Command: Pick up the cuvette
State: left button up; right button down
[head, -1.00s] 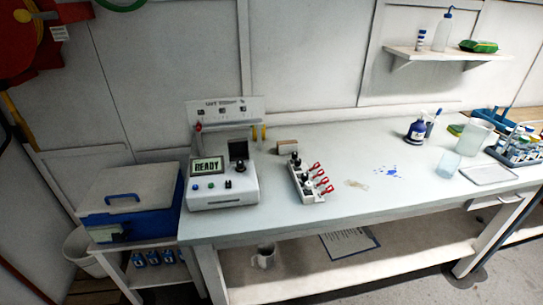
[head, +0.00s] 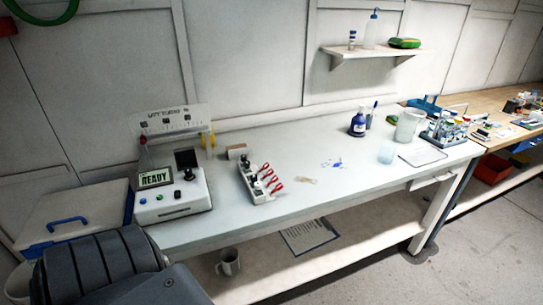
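I cannot make out a cuvette for certain at this size. A white rack (head: 257,187) on the bench holds several small pieces with red clips or handles and a dark-topped piece at its far end. The white reactor unit (head: 173,202) stands to its left, with a screen reading READY, a dark knob and small buttons. A dark and grey part of my own arm fills the lower left corner and hides part of the bench's front left. Neither gripper shows in the head view.
The white bench (head: 330,195) is mostly clear in the middle, with blue spots. A blue bottle (head: 357,125), beaker (head: 408,124), tray (head: 422,156) and tube rack (head: 447,128) stand at right. A blue-and-white cooler (head: 75,215) is left; a mug (head: 229,262) sits below.

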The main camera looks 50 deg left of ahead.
aim_at(189, 175)
jog(key=z, duration=1.45)
jog(key=k, duration=1)
jog(key=u, duration=1.3)
